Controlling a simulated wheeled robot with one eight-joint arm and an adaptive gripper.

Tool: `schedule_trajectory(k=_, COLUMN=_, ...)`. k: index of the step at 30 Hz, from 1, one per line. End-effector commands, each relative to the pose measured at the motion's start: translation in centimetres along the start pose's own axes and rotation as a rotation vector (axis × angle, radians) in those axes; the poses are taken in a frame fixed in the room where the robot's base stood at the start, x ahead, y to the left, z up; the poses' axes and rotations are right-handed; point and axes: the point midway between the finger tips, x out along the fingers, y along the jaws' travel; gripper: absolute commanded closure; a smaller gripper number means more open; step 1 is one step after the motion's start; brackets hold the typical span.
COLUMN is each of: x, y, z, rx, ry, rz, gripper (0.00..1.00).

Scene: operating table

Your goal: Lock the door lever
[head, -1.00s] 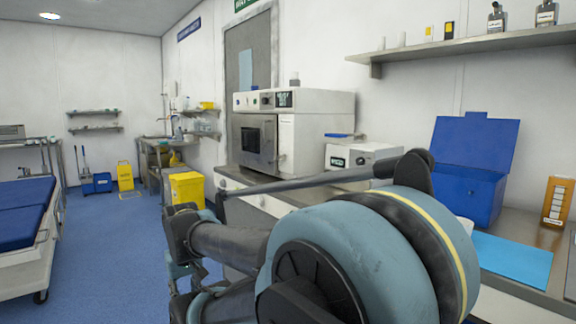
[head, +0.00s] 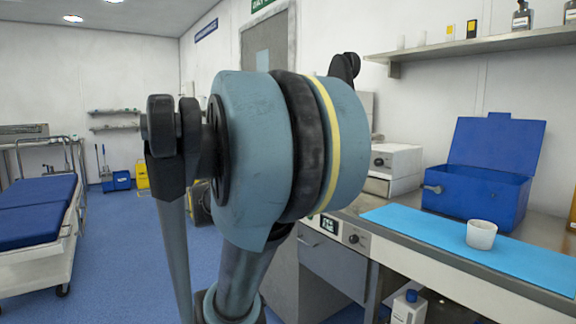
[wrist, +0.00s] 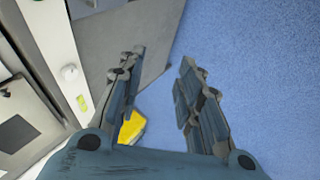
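My gripper (wrist: 163,56) is open in the wrist view, its two fingers apart with nothing between the tips. Blue floor and a grey surface lie beyond them. A pale panel (wrist: 62,45) with a round white knob (wrist: 69,72) runs along the left, and a dark rectangular panel (wrist: 16,134) shows at the lower left. I cannot make out the door lever in either current view. In the head view my arm covers the spot where the countertop machine with a door stood earlier, and my gripper is hidden there.
A blue open-lidded box (head: 476,190) and a white cup (head: 481,235) stand at the right, the cup on a light-blue mat (head: 420,224). A small white device (head: 396,163) stands behind. A bed (head: 38,207) is at the left. A yellow bin (wrist: 132,127) shows between the fingers' bases.

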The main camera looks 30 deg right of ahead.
Motion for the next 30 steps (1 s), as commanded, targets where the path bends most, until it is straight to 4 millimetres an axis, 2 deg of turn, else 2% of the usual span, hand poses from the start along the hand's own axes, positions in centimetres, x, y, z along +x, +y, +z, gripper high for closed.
schedule_trajectory(k=1, x=0.5, y=2.2, z=-1.2, rx=-0.028, ry=0.007, rz=0.062, gripper=0.68)
schedule_trajectory(k=3, x=1.0, y=5.2, z=-2.9, rx=-0.079, ry=0.017, rz=0.153, gripper=0.68)
schedule_trajectory(k=9, x=2.3, y=13.4, z=-7.5, rx=-0.249, ry=0.026, rz=0.401, gripper=0.68)
schedule_trajectory(k=15, x=3.4, y=20.3, z=-11.9, rx=-0.451, ry=0.004, rz=0.629, gripper=0.68)
schedule_trajectory(k=18, x=4.0, y=23.1, z=-13.9, rx=-0.558, ry=-0.017, rz=0.728, gripper=0.68)
schedule_trajectory(k=24, x=5.3, y=26.7, z=-16.8, rx=-0.734, ry=-0.060, rz=0.863, gripper=0.68)
schedule_trajectory(k=30, x=5.9, y=27.9, z=-18.0, rx=-0.812, ry=-0.081, rz=0.915, gripper=0.68)
